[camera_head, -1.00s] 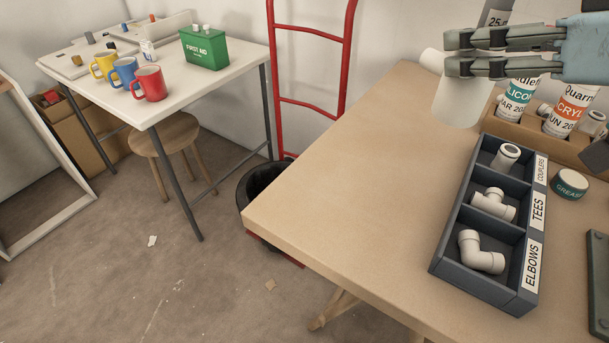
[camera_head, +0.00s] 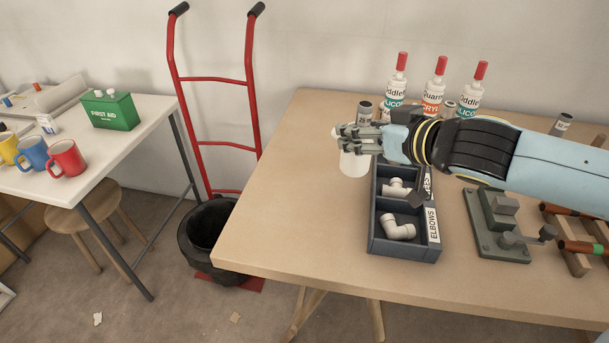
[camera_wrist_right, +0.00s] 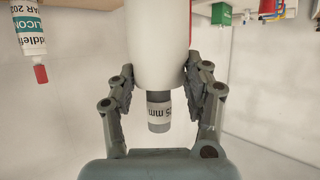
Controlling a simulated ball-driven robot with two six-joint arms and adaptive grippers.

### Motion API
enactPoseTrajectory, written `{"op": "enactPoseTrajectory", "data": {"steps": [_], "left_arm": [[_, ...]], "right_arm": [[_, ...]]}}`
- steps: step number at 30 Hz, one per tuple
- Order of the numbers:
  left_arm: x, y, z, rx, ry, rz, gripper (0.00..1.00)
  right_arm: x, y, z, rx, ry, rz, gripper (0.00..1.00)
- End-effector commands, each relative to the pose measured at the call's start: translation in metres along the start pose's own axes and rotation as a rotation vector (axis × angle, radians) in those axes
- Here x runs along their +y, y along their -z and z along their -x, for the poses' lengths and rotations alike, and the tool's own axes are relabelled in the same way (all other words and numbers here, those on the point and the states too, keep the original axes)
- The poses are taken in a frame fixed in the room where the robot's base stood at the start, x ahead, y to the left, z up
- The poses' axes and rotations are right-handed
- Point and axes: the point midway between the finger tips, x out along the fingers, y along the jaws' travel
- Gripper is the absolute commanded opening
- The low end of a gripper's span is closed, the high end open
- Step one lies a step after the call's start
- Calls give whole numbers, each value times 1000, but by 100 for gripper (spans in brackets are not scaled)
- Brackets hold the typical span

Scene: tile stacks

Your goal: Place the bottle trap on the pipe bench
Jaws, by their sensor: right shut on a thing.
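The white bottle trap (camera_head: 354,163) is in my right gripper (camera_head: 343,139), above the wooden pipe bench (camera_head: 290,190), left of the fittings tray. The gripper's fingers cover its middle in the head view. In the right wrist view, the white body (camera_wrist_right: 157,45) fills the space between the two fingers of the right gripper (camera_wrist_right: 160,85), which touch its sides. Whether its base touches the bench cannot be told. My left gripper is not in view.
A dark tray (camera_head: 402,249) of white fittings stands just right of the trap. Sealant tubes (camera_head: 434,85) stand at the back, and a grey vise (camera_head: 497,225) sits further right. The bench's left part is clear. A red hand truck (camera_head: 210,80) leans on the wall.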

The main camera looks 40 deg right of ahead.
Motion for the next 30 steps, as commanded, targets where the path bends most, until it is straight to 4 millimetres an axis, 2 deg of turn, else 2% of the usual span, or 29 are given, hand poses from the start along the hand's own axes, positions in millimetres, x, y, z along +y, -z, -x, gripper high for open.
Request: {"op": "enactPoseTrajectory", "data": {"steps": [3,6,12,18,21,25,30], "left_arm": [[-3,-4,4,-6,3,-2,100],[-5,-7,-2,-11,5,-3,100],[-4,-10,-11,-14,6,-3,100],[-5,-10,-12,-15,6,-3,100],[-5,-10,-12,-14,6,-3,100],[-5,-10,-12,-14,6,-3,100],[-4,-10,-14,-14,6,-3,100]], "right_arm": [[4,-5,1,2,-1,-2,12],[-3,-11,-8,4,-3,-9,12],[-36,-23,-42,4,0,-16,12],[-70,-34,-78,3,2,-10,12],[-79,-38,-89,3,0,-6,12],[-84,-42,-95,2,1,-3,12],[-84,-67,-105,-1,1,-2,12]]}}
